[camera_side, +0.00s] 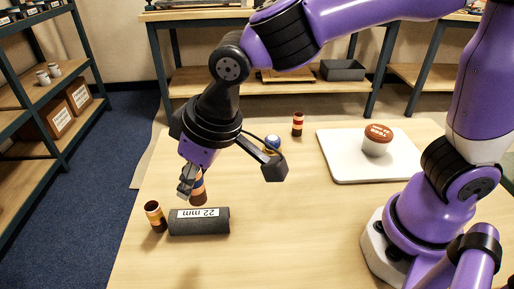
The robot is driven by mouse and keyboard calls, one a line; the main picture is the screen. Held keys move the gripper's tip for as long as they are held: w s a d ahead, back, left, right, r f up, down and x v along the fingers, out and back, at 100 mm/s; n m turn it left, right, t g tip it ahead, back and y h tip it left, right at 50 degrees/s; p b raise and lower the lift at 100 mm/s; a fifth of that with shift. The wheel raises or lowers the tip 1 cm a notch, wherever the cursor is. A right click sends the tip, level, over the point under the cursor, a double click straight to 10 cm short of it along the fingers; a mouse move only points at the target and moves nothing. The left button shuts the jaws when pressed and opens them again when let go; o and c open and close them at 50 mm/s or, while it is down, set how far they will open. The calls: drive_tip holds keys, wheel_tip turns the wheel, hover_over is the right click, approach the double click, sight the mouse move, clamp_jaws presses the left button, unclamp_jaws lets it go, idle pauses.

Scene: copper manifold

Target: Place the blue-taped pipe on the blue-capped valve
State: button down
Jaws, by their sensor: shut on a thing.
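My gripper (187,188) points down over the left part of the table, shut on a short copper-brown pipe (199,190). The pipe is upright or nearly so, just behind the grey foam tube. The fingers hide part of it, and its tape colour is hard to make out. I cannot tell whether its lower end touches the table. A blue-capped brassy piece (272,144), which looks like the valve, stands further back to the right. The pipe and this piece are well apart.
A grey foam tube (199,228) marked "22 mm" lies in front of the pipe. A yellow-banded pipe (155,216) tilts beside its left end. A red-banded pipe (297,124) stands at the back. A white board (348,168) bears a brown-lidded tub (377,142). The table's middle is clear.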

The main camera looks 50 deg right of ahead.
drive_tip(key=w+d+r+m+h, duration=0.2)
drive_tip(key=w+d+r+m, duration=0.1)
drive_tip(key=d+m, duration=0.35)
drive_tip(key=m+g+h, duration=0.2)
drive_tip(key=m+h, duration=0.1)
drive_tip(key=m, duration=0.6)
hover_over(273, 138)
drive_tip(key=f, duration=0.4)
drive_tip(key=shift+s+a+f, duration=0.1)
drive_tip(key=shift+a+f, duration=0.05)
drive_tip(key=shift+a, duration=0.05)
drive_tip(key=shift+d+f, duration=0.15)
drive_tip(key=shift+f, duration=1.95)
drive_tip(key=shift+f, duration=0.15)
drive_tip(key=c, duration=0.6)
unclamp_jaws()
drive_tip(key=shift+c, duration=0.2)
